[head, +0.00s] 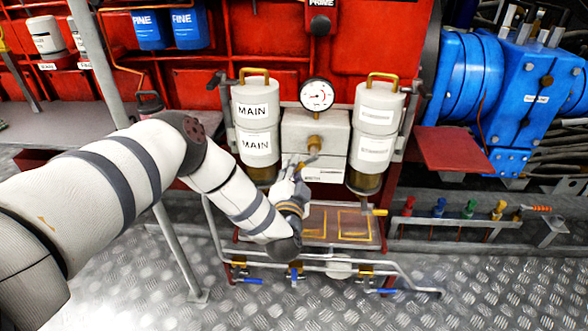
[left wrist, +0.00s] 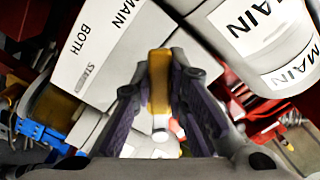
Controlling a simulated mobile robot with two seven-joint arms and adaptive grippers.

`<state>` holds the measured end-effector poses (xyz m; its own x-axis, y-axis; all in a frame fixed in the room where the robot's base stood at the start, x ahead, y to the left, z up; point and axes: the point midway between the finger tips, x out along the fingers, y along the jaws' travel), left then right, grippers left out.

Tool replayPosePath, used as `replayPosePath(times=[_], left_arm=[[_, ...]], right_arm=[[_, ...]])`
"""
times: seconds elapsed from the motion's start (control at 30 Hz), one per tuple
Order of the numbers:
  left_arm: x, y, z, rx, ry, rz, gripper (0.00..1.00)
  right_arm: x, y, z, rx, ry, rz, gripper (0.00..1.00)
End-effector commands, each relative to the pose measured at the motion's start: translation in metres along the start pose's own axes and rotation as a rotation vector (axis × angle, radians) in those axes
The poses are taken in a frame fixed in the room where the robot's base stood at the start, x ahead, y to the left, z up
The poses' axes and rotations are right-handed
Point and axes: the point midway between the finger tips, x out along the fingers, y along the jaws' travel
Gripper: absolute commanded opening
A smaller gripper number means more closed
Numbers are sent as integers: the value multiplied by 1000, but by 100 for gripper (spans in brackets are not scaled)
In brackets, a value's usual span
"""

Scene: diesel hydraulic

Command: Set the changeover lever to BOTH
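The pale grey valve block (head: 318,128) stands between two filter canisters under a round gauge. On its front is a brass hub (head: 313,142), with the changeover lever (head: 310,158) slanting down and left from it. My left gripper (head: 297,172) is at the lever's lower end, partly covering it. In the left wrist view, the fingers (left wrist: 160,78) stand apart, one on each side of a brass piece (left wrist: 159,85). Contact is not clear. The block's label plate (left wrist: 95,40) reads MAIN, BOTH and a partly readable third word. My right gripper is not in view.
The MAIN canister (head: 256,118) is close on the left of the block, another canister (head: 376,125) on the right. Pipes with blue-handled valves (head: 295,274) run below. A grey post (head: 177,245) stands near my left arm. Open tread-plate floor (head: 480,290) lies at right.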

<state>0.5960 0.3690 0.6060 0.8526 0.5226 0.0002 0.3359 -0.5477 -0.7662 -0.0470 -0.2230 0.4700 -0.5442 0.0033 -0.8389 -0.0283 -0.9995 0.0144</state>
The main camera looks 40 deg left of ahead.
Motion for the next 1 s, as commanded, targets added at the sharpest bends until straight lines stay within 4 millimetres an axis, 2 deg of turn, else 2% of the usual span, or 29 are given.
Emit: replayPosePath(times=[0.23,0.43,1.0], left_arm=[[0,1,0,-12,0,0,0],[0,6,-1,-89,1,-1,0],[0,34,-10,-568,1,0,0]], right_arm=[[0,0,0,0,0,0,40],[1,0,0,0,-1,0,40],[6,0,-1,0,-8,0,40]])
